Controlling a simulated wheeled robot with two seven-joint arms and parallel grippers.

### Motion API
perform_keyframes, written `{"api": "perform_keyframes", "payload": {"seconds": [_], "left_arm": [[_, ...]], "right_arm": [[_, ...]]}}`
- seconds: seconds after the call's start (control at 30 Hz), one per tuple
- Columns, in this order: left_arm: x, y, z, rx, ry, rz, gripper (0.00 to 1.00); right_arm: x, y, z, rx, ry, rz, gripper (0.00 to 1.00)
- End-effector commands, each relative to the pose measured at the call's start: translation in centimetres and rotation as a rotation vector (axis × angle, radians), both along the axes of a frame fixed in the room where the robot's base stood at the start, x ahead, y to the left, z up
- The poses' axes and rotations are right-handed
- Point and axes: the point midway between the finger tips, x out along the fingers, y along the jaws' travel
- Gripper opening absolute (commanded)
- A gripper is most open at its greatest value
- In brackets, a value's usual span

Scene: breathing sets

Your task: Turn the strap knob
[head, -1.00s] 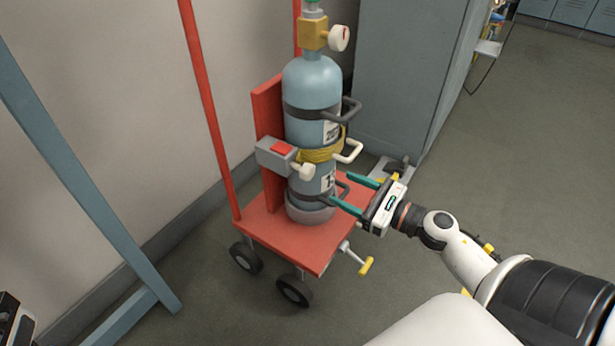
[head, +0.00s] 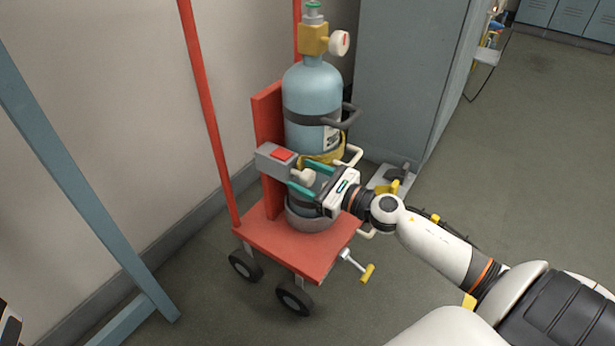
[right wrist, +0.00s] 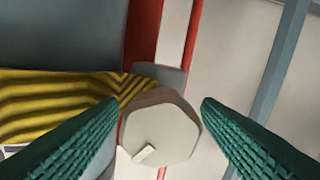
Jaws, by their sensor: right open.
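The strap knob (head: 304,177) is a pale, many-sided knob on the grey buckle box (head: 270,160) with a red top, fixed at the cylinder's left side. In the right wrist view the knob (right wrist: 160,132) sits between the two green fingers, with a small raised mark on its face. My right gripper (head: 307,178) is open, its fingers around the knob, with a visible gap on either side in the wrist view. The yellow strap (head: 322,160) wraps the blue cylinder (head: 312,95); the right gripper hides part of the lower cylinder. My left gripper is not clearly in view.
The cylinder stands on a red wheeled cart (head: 290,252) with upright posts. A dark hook handle (head: 345,118) and a pale one (head: 352,156) stick out near my right gripper. A grey cabinet (head: 405,80) stands behind. Open floor lies to the right.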

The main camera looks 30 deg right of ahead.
Motion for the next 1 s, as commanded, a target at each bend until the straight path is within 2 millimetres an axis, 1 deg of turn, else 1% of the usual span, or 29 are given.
{"api": "perform_keyframes", "payload": {"seconds": [0.03,0.2,0.27,0.3,0.47,0.67,0.8,0.9,1.0], "left_arm": [[0.0,0.0,0.0,0.000,0.000,0.000,0.40],[0.0,0.0,0.0,0.000,-0.001,0.000,0.40],[0.0,0.0,0.0,0.000,-0.001,0.000,0.40],[0.0,0.0,0.0,0.000,-0.001,0.000,0.40],[0.0,0.0,0.1,-0.001,-0.002,0.000,0.40],[-0.2,0.1,0.3,-0.006,-0.001,-0.001,0.40],[0.0,0.2,0.2,-0.008,0.021,-0.002,0.40],[0.4,0.2,-0.8,-0.004,0.064,0.000,0.40],[0.3,0.2,-1.0,-0.006,0.085,-0.003,0.40]], "right_arm": [[0.0,0.0,0.0,0.000,0.000,0.000,0.54],[0.0,0.0,0.0,0.001,0.000,0.000,0.26],[0.0,0.0,0.0,0.001,0.000,0.000,0.16],[0.0,0.0,0.0,0.001,0.000,0.000,0.14],[0.0,0.0,0.0,0.010,0.004,0.000,0.14],[0.0,0.0,0.1,0.070,0.029,0.000,0.14],[0.0,0.0,0.3,0.153,0.063,-0.001,0.14],[0.0,-0.1,0.3,0.229,0.095,-0.001,0.14],[0.0,-0.1,0.4,0.315,0.130,-0.001,0.14]]}}
